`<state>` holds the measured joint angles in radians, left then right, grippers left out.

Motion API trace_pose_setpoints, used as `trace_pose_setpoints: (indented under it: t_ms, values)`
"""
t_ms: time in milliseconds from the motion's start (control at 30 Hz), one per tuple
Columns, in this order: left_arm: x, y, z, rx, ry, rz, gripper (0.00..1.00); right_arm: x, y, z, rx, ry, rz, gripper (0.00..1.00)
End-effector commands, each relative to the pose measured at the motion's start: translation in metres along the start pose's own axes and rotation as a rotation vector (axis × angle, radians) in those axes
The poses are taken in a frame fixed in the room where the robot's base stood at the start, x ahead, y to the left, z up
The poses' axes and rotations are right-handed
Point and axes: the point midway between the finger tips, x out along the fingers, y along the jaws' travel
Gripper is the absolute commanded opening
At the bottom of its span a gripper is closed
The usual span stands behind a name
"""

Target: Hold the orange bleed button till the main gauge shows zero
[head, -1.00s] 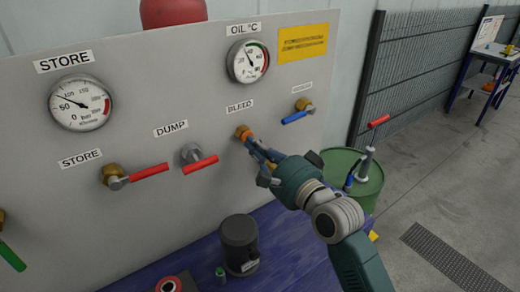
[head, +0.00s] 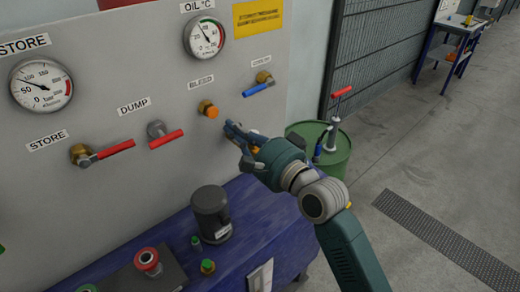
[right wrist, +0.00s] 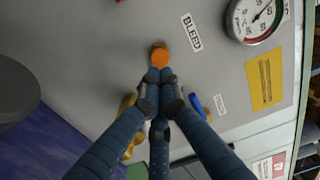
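The orange bleed button (head: 209,111) sits in a brass fitting on the grey panel, under the BLEED label; it also shows in the right wrist view (right wrist: 160,57), just beyond my fingertips. My right gripper (head: 230,128) is to the lower right of the button in the head view, apart from it. Its fingertips (right wrist: 158,76) are together with nothing visible between them. The STORE gauge (head: 42,86) has its needle near 50 bar. No gauge marked as main is in view. My left gripper is not in view.
Red-handled DUMP (head: 166,139) and STORE (head: 112,150) valves are left of the button; a blue-handled valve (head: 258,89) is right. A dark canister (head: 211,213) stands on the blue bench (head: 262,222) below. A green drum (head: 334,160) stands behind my right arm.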

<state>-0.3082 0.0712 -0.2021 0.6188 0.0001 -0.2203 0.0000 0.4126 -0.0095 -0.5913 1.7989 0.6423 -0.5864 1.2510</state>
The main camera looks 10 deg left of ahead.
Motion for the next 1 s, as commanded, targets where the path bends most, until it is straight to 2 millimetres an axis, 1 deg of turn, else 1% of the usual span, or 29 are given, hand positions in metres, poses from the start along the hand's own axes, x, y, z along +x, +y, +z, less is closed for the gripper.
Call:
trace_pose_setpoints:
  t_ms: [67, 133, 300, 400, 500, 633, 800, 1000]
  values:
    - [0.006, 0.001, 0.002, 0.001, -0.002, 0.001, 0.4, -0.012, 0.004, 0.0, 0.0, 0.0, 0.002, 0.0]
    - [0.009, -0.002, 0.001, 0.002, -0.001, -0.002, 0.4, -0.023, 0.004, 0.0, 0.001, 0.001, 0.001, 0.0]
    - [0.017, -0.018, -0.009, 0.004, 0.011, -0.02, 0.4, -0.053, 0.005, 0.0, -0.001, 0.001, 0.004, 0.0]
    - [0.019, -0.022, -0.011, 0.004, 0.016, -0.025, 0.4, -0.067, 0.004, 0.0, -0.001, 0.001, 0.004, 0.0]
    - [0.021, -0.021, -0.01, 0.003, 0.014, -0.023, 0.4, -0.075, 0.003, 0.0, 0.0, 0.0, 0.003, 0.0]
    - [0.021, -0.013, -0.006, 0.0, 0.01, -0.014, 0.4, -0.08, 0.002, 0.0, 0.001, -0.001, 0.004, 0.0]
    - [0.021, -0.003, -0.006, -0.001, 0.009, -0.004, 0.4, -0.08, 0.002, 0.0, 0.001, -0.001, 0.005, 0.0]
    - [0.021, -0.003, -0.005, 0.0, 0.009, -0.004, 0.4, -0.08, 0.002, 0.0, 0.001, 0.0, 0.005, 0.0]
